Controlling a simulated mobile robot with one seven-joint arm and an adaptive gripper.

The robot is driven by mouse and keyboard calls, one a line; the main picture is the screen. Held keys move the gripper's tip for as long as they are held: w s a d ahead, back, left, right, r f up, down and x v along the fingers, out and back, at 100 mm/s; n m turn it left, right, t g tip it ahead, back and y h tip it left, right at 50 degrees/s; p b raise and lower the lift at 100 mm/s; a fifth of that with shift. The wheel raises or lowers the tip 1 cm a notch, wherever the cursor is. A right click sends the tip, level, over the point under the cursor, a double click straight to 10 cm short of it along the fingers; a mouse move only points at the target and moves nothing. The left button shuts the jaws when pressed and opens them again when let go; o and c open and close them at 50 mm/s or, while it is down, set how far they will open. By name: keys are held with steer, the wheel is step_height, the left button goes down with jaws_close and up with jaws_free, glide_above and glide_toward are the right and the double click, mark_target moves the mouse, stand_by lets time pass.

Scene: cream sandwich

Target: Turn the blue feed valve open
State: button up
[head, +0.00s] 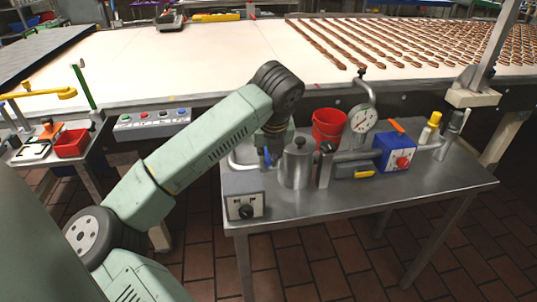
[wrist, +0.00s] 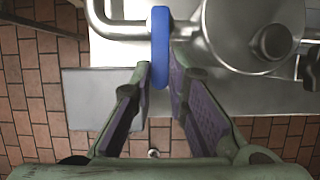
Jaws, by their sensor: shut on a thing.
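The blue feed valve handle (wrist: 160,45) is a narrow upright blue shape in the wrist view, on the steel pipe (wrist: 118,27) left of the steel pot (wrist: 245,30). My gripper (wrist: 161,70) has one finger on each side of the handle's lower part and is shut on it. In the head view a small bit of the blue handle (head: 267,157) shows below my wrist, left of the steel pot (head: 297,165). My arm hides most of the gripper there.
The steel table (head: 340,203) also holds a grey control box (head: 244,205) with a black knob, a red bucket (head: 329,125), a dial gauge (head: 362,118) and a blue box (head: 394,152). A conveyor (head: 190,62) runs behind. The table's front right is clear.

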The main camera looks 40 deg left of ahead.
steer(key=shift+f+b, duration=0.1)
steer(key=shift+b, duration=0.3)
jaws_close()
steer(key=shift+s+a+f+m+t+b, duration=0.15)
steer(key=shift+s+a+m+t+b, duration=0.15)
steer(key=shift+m+b, duration=0.4)
steer(key=m+b, duration=0.1)
steer(key=b, duration=0.1)
steer(key=a+m+h+b, duration=0.1)
steer(key=m+b, duration=0.1)
steer(key=shift+s+a+t, duration=0.15)
steer(key=shift+s+t, duration=0.15)
steer(key=shift+s, duration=0.1)
steer(key=shift+w+a+r+m+h+p, duration=0.1)
steer(key=shift+a+m+h+p, duration=0.55)
steer(key=shift+m, duration=1.4)
steer(key=shift+a+r+m+h+p, duration=0.15)
steer(key=shift+a+m+h, duration=1)
steer(key=shift+m, duration=0.85)
steer(key=shift+w+a+r+m+h+p, duration=0.1)
steer(key=shift+a+m+h+p, duration=0.4)
steer(key=shift+a+m, duration=1.1)
steer(key=shift+d+f+m, duration=0.1)
steer(key=shift+d+m, duration=0.35)
steer(key=shift+m, duration=0.1)
